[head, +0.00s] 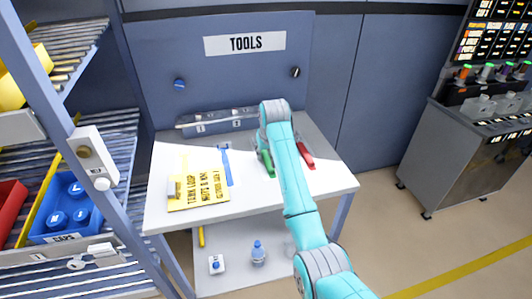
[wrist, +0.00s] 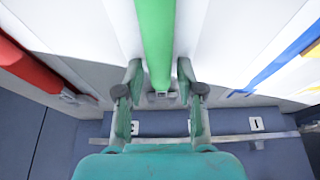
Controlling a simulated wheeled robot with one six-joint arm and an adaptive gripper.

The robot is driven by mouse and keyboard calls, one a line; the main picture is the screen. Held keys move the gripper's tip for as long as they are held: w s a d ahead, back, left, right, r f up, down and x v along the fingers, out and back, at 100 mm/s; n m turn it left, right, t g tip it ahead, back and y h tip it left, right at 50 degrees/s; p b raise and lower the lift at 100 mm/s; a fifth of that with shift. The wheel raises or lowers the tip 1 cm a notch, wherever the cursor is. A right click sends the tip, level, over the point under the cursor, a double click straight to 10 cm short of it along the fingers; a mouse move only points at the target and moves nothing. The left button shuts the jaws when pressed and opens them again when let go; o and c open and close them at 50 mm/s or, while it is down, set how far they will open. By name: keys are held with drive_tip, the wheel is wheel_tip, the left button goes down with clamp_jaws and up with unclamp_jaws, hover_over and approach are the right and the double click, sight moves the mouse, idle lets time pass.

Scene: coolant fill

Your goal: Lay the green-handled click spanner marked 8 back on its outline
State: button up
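The green-handled spanner (head: 266,161) lies on the white table top (head: 165,215), partly hidden by my arm in the head view. In the wrist view its green handle (wrist: 155,40) runs from the top edge down between my fingers. My gripper (wrist: 160,85) is open, with one finger on each side of the spanner and gaps beside it. In the head view my gripper is mostly hidden behind my arm. A red-handled spanner (head: 305,155) lies to the right and a blue-handled one (head: 226,166) to the left. I cannot read a mark 8 on the green one or see an outline.
A grey rack (head: 215,122) with numbered labels stands along the table's back, below the TOOLS panel (head: 245,43). Shelves with bins (head: 65,208) stand at left.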

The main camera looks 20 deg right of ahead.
idle(0.3)
drive_tip(key=v, duration=1.2)
drive_tip(key=shift+r, duration=0.15)
